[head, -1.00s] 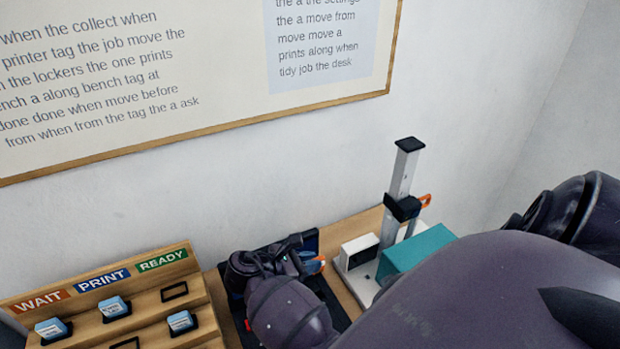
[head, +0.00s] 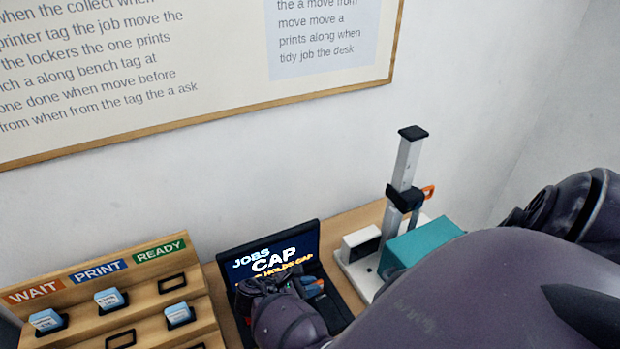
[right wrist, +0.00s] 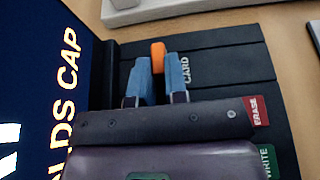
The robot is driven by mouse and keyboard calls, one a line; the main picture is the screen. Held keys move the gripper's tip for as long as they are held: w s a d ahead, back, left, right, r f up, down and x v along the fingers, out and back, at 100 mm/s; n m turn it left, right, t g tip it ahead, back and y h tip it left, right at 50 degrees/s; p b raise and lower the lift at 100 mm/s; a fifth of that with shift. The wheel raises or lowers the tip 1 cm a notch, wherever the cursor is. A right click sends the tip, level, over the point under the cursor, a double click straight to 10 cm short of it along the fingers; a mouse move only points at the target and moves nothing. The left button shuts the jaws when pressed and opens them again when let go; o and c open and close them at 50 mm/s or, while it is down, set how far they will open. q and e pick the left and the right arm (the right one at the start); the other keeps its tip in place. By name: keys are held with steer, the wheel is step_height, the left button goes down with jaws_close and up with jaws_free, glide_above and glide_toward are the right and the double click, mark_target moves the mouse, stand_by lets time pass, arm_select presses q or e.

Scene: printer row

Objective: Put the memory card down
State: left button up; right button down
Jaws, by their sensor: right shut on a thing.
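My right gripper (head: 310,286) is shut on the orange memory card (right wrist: 158,57), which shows between its two blue fingertips in the right wrist view. The card also shows as a small orange patch in the head view (head: 314,284). The gripper is over the black card station (right wrist: 215,68), beside its "CARD" label. I cannot tell whether the card touches the station or sits in a slot, since the gripper hides that spot. The station's raised screen (head: 254,251) reads "JOBS", "CAP" and "HOLDS CAP". My left gripper is not in view.
A wooden rack (head: 90,318) marked WAIT, PRINT and READY stands left, with blue-and-white blocks in some slots. A printer (head: 403,165) with a teal block (head: 420,243) stands close to the station's right. Red ERASE (right wrist: 256,110) and green WRITE (right wrist: 268,160) labels lie beside the gripper.

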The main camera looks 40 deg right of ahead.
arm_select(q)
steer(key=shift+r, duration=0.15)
arm_select(e)
steer(key=shift+f, duration=0.2)
steer(key=shift+s+f, duration=0.1)
